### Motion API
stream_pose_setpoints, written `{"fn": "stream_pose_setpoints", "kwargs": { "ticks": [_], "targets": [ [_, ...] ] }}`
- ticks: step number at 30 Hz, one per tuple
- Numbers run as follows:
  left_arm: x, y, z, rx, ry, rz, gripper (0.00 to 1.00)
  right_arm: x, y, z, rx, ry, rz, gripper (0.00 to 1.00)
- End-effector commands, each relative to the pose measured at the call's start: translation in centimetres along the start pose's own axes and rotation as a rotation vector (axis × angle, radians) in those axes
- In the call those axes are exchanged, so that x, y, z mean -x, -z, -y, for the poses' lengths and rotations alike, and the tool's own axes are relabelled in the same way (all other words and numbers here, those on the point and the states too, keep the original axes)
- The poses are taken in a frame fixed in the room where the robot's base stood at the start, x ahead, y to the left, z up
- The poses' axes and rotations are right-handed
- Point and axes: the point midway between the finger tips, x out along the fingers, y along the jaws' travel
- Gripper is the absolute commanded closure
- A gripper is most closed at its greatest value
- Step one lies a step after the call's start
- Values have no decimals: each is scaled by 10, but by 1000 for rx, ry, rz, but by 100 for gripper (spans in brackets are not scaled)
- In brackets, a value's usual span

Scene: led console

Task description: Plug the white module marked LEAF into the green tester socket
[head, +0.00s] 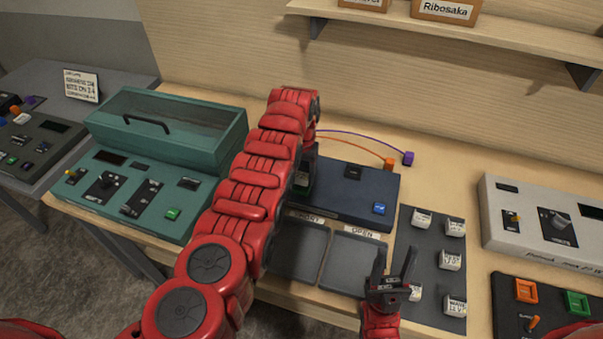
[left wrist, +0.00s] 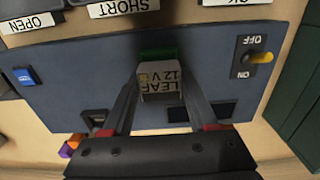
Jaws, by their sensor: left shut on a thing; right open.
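The white module marked LEAF 12 V (left wrist: 160,84) is between the fingers of my left gripper (left wrist: 162,72), which is shut on it. The green socket (left wrist: 158,53) of the dark blue tester (left wrist: 75,92) shows just beyond the module's far edge. The module hides part of the socket, and I cannot tell whether it is seated. In the head view the tester (head: 345,204) is partly behind my left arm, and the module is mostly hidden.
The tester has a yellow-levered ON/OFF switch (left wrist: 262,57) and a blue button (head: 379,208). Trays marked SHORT (head: 299,248) and OPEN (head: 355,262) lie in front. Several white modules sit on a dark mat (head: 428,262) at right. A teal console (head: 140,205) stands left, a grey console (head: 545,222) right.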

Motion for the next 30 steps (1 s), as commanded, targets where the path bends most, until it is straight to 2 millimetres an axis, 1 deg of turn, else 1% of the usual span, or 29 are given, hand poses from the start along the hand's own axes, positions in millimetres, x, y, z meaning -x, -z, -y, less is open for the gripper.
{"fn": "stream_pose_setpoints", "kwargs": {
  "ticks": [3,15,30],
  "targets": [
    [1,-1,0,0,0,0,98,-3,1,0,0,0,0,50],
    [1,0,0,0,0,-1,98,-3,1,0,0,0,0,50],
    [1,0,0,0,0,-1,98,2,0,0,0,0,0,50]
  ]
}}
